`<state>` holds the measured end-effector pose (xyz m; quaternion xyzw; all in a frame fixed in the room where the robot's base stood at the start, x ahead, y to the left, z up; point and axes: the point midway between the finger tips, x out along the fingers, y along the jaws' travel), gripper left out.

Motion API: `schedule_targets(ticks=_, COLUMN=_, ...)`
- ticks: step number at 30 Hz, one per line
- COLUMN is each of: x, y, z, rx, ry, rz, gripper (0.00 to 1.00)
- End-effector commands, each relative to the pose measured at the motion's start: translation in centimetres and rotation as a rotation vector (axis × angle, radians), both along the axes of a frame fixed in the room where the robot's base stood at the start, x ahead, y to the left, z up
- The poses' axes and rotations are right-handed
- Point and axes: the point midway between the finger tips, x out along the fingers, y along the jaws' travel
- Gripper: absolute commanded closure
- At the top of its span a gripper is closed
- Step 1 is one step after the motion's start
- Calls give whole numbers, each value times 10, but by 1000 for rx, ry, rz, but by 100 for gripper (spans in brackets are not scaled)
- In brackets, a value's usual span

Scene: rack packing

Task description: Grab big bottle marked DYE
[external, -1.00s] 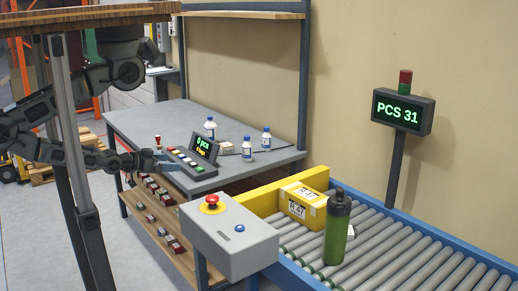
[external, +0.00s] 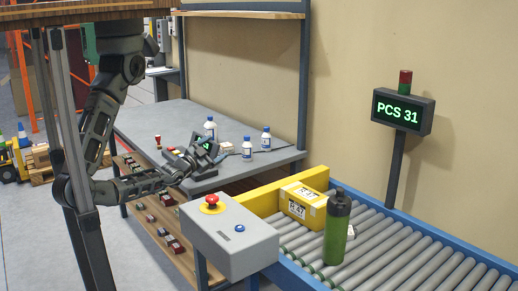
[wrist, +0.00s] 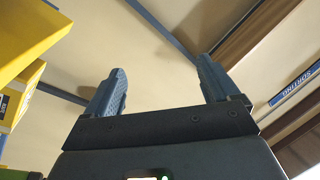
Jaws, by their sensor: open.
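Three white bottles with blue caps stand on the grey table in the external view: a back left bottle (external: 210,129), a front bottle (external: 247,149) and a right bottle (external: 265,139). A large dark green bottle (external: 338,232) stands upright on the roller conveyor. I cannot read DYE on any of them. My gripper (external: 190,154) is over the table's front part, by the small display, left of the white bottles and apart from them. In the wrist view my gripper (wrist: 160,88) has its two fingers spread with nothing between them. No bottle can be made out there.
A yellow box (external: 302,205) sits on the conveyor (external: 420,255) beside the green bottle. A grey control box (external: 232,242) with a red button stands in front. The display console (external: 206,150) is partly hidden by my arm. The wrist view faces the wall and a SORTING sign (wrist: 296,84).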

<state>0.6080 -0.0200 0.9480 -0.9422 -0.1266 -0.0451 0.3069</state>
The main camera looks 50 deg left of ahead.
Motion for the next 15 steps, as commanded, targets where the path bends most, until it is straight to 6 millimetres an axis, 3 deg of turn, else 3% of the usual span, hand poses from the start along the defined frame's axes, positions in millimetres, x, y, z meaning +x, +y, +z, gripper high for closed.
schedule_targets(ticks=1, x=24, y=9, z=9, rx=85, ry=-32, rz=29, gripper=12)
schedule_targets(ticks=6, x=93, y=41, z=36, rx=424, ry=-101, rz=118, gripper=12)
schedule_targets(ticks=11, x=148, y=85, z=62, rx=799, ry=-135, rz=208, gripper=12)
schedule_targets(ticks=15, x=182, y=133, z=76, rx=1151, ry=-130, rz=273, gripper=12)
